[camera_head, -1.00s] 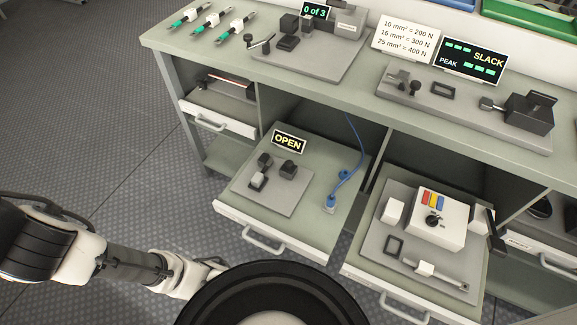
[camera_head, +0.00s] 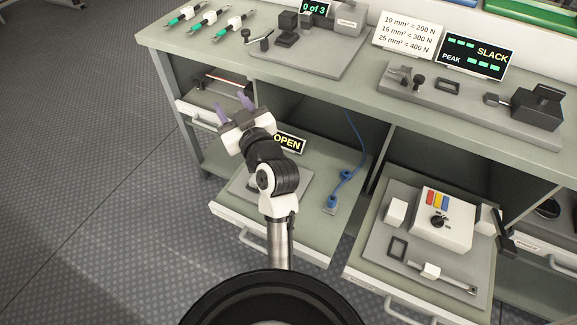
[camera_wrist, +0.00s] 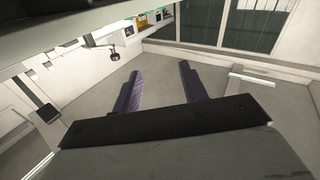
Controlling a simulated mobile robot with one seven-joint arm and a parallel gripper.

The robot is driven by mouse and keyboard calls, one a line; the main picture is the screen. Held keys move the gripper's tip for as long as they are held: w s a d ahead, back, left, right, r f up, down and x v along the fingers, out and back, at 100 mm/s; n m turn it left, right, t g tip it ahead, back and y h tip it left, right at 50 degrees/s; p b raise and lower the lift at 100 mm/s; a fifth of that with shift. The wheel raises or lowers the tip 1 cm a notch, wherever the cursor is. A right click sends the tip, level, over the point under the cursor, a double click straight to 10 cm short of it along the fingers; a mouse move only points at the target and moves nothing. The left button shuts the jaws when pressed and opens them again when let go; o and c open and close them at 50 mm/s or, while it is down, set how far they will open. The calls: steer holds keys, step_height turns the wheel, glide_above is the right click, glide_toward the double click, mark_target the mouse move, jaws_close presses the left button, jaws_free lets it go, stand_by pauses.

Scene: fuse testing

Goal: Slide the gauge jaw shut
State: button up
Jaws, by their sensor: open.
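The fingers also show open in the wrist view (camera_wrist: 159,85). No part is clearly marked as the gauge jaw. My gripper touches neither drawer's fixture.
The bench top (camera_head: 330,85) carries three green-tipped cables (camera_head: 180,18), a "0 of 3" display (camera_head: 313,8), and a SLACK display (camera_head: 474,55). A blue cable (camera_head: 347,172) lies in the left drawer. The shelf edge is close to my gripper.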

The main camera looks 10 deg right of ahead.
steer(key=s+d+f+m+g+h, duration=0.1)
steer(key=s+d+f+g, duration=0.15)
steer(key=d+f, duration=0.4)
steer(key=s+d+f+g+h+b, duration=0.1)
steer(key=s+d+f, duration=0.35)
steer(key=f, duration=0.25)
steer(key=s+d+f+m+g+h, duration=0.1)
steer(key=s+d+f, duration=0.2)
steer(key=d+f, duration=0.35)
steer(key=x, duration=0.4)
steer(key=a+p+x, duration=0.1)
steer(key=x, duration=0.8)
steer(key=shift+a+f, duration=0.15)
steer(key=shift+a, duration=0.1)
steer(key=shift+c, duration=0.4)
jaws_close()
